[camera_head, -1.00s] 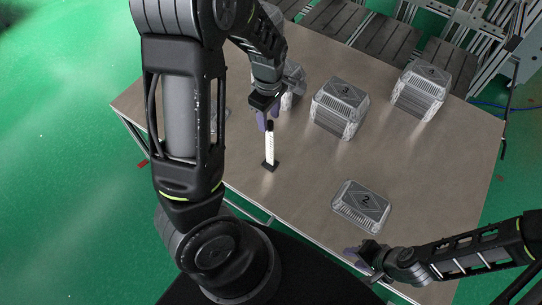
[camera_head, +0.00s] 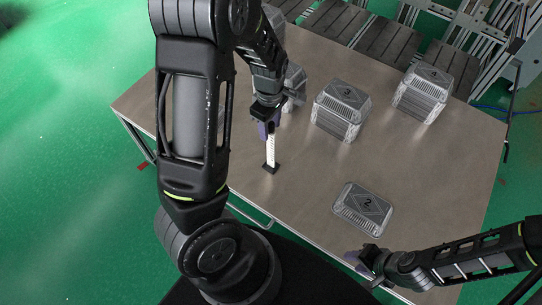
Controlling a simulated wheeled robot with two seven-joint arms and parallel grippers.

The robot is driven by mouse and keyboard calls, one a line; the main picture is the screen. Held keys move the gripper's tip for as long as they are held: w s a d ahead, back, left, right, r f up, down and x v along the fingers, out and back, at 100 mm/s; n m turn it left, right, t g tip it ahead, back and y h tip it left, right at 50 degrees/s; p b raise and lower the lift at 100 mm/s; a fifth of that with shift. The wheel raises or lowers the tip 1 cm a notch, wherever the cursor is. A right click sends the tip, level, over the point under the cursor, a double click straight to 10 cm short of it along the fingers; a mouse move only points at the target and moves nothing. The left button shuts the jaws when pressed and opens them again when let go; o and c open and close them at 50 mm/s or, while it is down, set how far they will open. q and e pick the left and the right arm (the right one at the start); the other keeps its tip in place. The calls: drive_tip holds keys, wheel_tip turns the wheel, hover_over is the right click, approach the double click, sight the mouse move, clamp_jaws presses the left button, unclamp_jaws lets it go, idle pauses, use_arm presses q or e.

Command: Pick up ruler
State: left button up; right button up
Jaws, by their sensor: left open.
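The ruler (camera_head: 270,152) is a white strip with dark marks, standing upright in a small black base (camera_head: 270,168) on the table. My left gripper (camera_head: 265,131) is open at the ruler's upper end, its purple fingers pointing down. The ruler's top is hidden by the gripper, and I cannot tell whether the fingers touch it. My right gripper (camera_head: 354,259) is low at the table's front edge, away from the ruler; its opening is too small to make out.
Foil tray stacks marked 3 (camera_head: 341,112) and 4 (camera_head: 422,95) stand to the right. A tray marked 2 (camera_head: 362,209) lies nearer the front. Another stack (camera_head: 294,84) is partly hidden behind my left gripper. The brown table (camera_head: 300,175) is clear around the ruler's base.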

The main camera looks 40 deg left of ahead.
sight(271, 147)
use_arm(q)
wheel_tip(271, 147, down, 5)
drive_tip(key=shift+s+f, duration=0.1)
drive_tip(key=shift+f, duration=0.05)
idle(0.4)
idle(0.4)
clamp_jaws()
idle(1.2)
